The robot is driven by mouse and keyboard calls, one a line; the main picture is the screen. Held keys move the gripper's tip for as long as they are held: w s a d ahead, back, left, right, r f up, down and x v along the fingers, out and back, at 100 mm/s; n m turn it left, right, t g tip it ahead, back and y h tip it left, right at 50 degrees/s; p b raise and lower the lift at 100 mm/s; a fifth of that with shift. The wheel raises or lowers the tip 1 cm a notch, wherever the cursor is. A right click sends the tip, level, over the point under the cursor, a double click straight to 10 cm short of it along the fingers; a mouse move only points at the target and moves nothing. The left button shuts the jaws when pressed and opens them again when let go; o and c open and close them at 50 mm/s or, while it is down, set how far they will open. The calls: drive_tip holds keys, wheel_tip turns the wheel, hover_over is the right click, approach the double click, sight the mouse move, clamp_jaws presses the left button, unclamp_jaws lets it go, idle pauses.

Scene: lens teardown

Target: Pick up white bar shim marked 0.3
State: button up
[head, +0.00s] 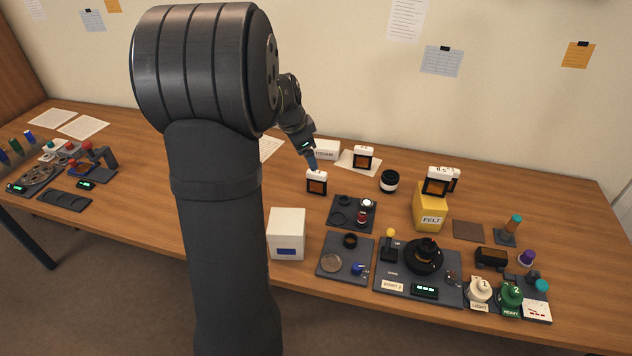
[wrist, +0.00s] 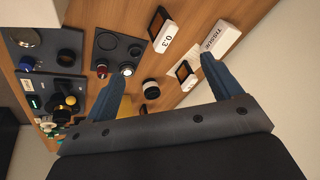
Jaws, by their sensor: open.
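The white bar shim marked 0.3 (wrist: 165,37) has a white labelled top and a dark, orange-centred lower part. In the head view this shim (head: 317,181) stands upright on the wooden table. My gripper (head: 313,165) is just above and behind it in the head view; the gap cannot be judged. In the wrist view my gripper (wrist: 160,72) has its blue fingers spread wide with nothing between them. The shim shows beyond the fingertips, towards the top of that view.
Another sits on the yellow felt box (head: 430,213). A dark parts tray (head: 340,220) and a white box (head: 287,228) stand in front.

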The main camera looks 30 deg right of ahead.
drive_tip(key=d+n, duration=0.1)
drive_tip(key=n, duration=0.4)
drive_tip(key=n+t, duration=0.1)
drive_tip(key=n, duration=0.4)
approach(317, 179)
drive_tip(key=shift+y, duration=0.3)
drive_tip(key=x, duration=0.3)
drive_tip(key=d+x, duration=0.1)
drive_tip(key=x, duration=0.2)
drive_tip(key=shift+w+x, duration=0.25)
drive_tip(key=shift+x, duration=1.3)
drive_tip(key=shift+w+x, duration=0.25)
drive_tip(key=shift+x, duration=1.35)
drive_tip(key=shift+r, duration=0.15)
drive_tip(key=c, duration=1.1)
